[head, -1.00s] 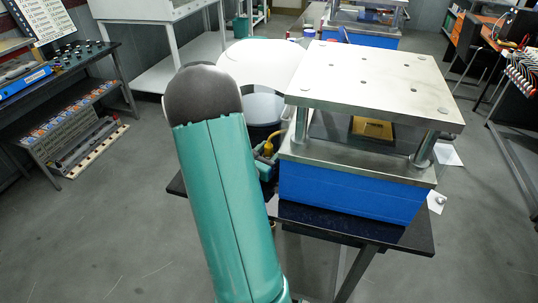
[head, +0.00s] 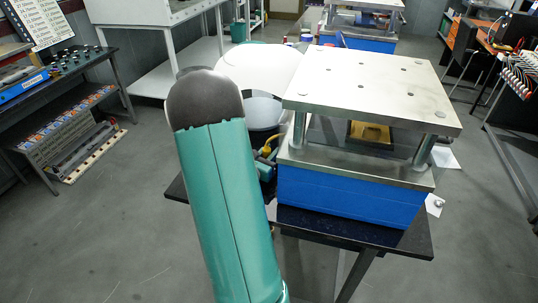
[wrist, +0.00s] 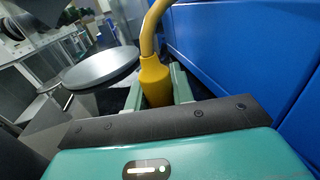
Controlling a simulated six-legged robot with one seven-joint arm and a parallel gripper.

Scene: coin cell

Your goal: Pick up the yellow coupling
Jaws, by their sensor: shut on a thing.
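The yellow coupling (wrist: 155,78) stands between the two green fingers of my gripper (wrist: 157,86) in the wrist view. The fingers are shut on its thick lower body. A thinner yellow neck rises from it and bends to the right at the top of the picture. Its lower end is hidden behind the gripper's dark front edge. In the head view, a small part of the yellow coupling (head: 269,149) shows just right of my arm, close to the left side of the blue press base. My arm hides most of the gripper there.
The blue press base (head: 340,198) with its steel plate (head: 375,85) stands right of the coupling. Its blue wall (wrist: 230,50) is close beside my gripper. A round grey disc (wrist: 100,67) lies left of the coupling. The dark table edge (head: 400,240) is in front.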

